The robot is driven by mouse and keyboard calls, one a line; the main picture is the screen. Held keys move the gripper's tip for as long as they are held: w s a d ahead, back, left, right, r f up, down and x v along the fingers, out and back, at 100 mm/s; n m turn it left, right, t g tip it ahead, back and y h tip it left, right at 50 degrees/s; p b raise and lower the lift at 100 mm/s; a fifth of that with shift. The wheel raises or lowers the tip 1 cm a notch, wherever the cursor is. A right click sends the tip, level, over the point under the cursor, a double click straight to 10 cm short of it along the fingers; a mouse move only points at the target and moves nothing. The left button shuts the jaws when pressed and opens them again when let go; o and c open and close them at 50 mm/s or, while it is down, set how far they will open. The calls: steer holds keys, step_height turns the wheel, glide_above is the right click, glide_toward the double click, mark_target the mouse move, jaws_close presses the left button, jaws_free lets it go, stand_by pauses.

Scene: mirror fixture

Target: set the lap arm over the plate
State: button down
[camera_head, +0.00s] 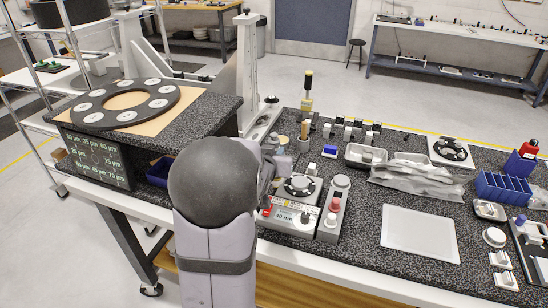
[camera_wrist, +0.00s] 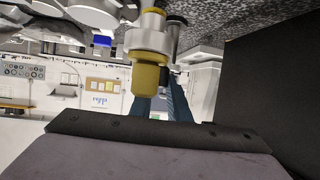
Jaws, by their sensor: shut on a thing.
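A small polishing machine (camera_head: 291,217) stands on the speckled bench, with a readout on its front that seems to say 40 nm. Its round dark plate (camera_head: 299,187) carries pale pieces. My gripper (camera_head: 271,167) is at the plate's left rear side, mostly hidden behind my own dark round joint. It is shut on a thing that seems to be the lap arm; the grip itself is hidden. In the wrist view, a yellow cylinder with a silver collar (camera_wrist: 147,72) hangs in the upper middle; I cannot tell what it belongs to.
A control box with a red button (camera_head: 334,207) stands close right of the machine. A wooden cup (camera_head: 303,130) and small metal tray (camera_head: 366,155) are behind. A white tray (camera_head: 420,234) lies at right. A large dark ring (camera_head: 126,91) with white discs lies at left.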

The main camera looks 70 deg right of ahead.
steer(key=shift+r, duration=0.15)
steer(key=c, duration=1.7)
jaws_free()
steer(key=shift+o, duration=0.2)
steer(key=shift+b+v, duration=0.4)
steer(key=shift+v, duration=3.25)
steer(key=shift+c, duration=0.7)
